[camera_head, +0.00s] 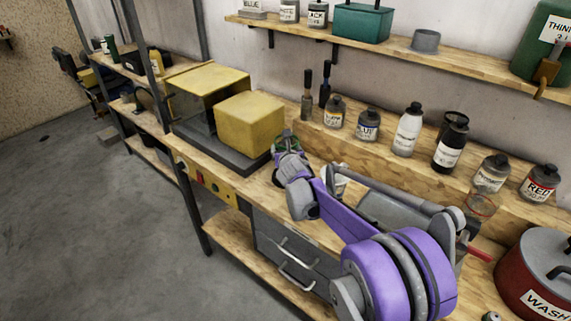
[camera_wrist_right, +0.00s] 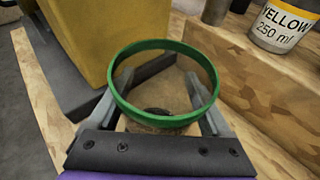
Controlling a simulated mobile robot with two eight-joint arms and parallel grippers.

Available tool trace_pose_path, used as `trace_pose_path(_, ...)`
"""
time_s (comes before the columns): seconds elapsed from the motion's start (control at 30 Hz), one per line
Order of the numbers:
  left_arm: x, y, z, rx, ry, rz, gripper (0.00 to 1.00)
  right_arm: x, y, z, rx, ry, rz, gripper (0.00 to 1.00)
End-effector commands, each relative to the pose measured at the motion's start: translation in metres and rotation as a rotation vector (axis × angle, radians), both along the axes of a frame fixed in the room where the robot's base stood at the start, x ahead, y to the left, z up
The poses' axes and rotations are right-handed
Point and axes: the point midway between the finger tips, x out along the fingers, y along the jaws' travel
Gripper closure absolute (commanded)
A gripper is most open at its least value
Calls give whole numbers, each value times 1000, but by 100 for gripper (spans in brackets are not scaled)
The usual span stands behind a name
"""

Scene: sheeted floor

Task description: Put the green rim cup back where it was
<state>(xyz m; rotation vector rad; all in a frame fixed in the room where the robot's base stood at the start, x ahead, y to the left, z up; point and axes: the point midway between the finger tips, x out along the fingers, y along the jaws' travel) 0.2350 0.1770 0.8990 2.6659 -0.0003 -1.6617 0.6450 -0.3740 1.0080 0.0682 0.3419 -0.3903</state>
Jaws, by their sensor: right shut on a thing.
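The green rim cup (camera_wrist_right: 113,88) is between the fingers of my right gripper (camera_wrist_right: 160,90) in the wrist view. It has a bright green rim and a brownish inside with a dark patch at the bottom. My right gripper is shut on it. In the head view the right gripper (camera_head: 285,147) is over the bench, just right of the yellow block, and only a little green of the cup (camera_head: 279,136) shows. I cannot tell whether the cup touches the bench. My left gripper is not in view.
A yellow block (camera_head: 250,127) stands on a dark base beside the gripper. Labelled bottles, including YELLOW (camera_head: 335,113) and BLUE (camera_head: 368,125), line the raised ledge behind. A red-rimmed cup (camera_head: 481,206) and a red WASH pot (camera_head: 538,280) are at right.

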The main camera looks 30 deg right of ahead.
Motion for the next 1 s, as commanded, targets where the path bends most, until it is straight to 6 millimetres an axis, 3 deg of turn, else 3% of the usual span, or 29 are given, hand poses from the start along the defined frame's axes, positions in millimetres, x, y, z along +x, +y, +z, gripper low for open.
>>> trace_pose_path(0.4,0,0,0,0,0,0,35,0,0,-48,-1,0,0,83)
trace_pose_path(0.8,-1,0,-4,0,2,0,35,0,0,-55,0,1,0,83)
trace_pose_path(0.83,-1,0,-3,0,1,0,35,0,0,-54,0,0,0,12)
trace_pose_path(0.9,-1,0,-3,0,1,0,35,0,0,-53,0,0,0,0)
trace_pose_path(1.0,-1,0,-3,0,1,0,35,0,0,-53,0,0,0,0)
